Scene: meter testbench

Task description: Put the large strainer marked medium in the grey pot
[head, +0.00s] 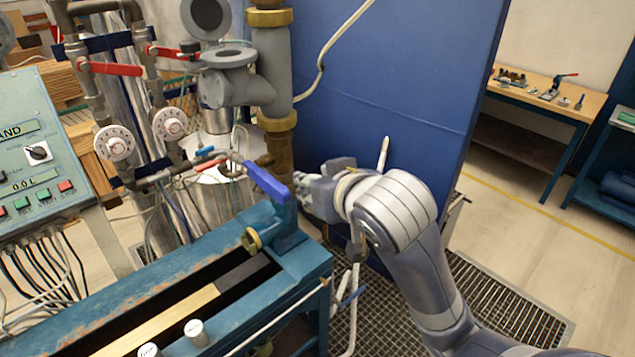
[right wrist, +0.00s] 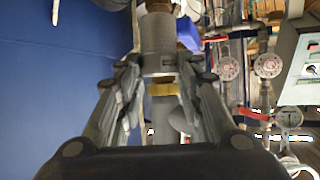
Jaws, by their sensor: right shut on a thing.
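The grey pot (head: 228,62), an open-topped grey housing, stands on the pipework at top centre-left of the head view, joined to a vertical grey pipe. My right gripper (head: 305,190) is below and to the right of it, by the blue wall. Two small labelled white cylinders (head: 195,332) stand on the blue bench. I cannot make out the medium mark. My left gripper is not in view.
A blue lever (head: 267,182) sits on the blue bench (head: 305,258) close to my right gripper. Dials (head: 170,124) and red-handled valves (head: 112,68) crowd the left. A control panel (head: 35,150) is at far left. The blue wall (head: 400,70) stands behind my right arm.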

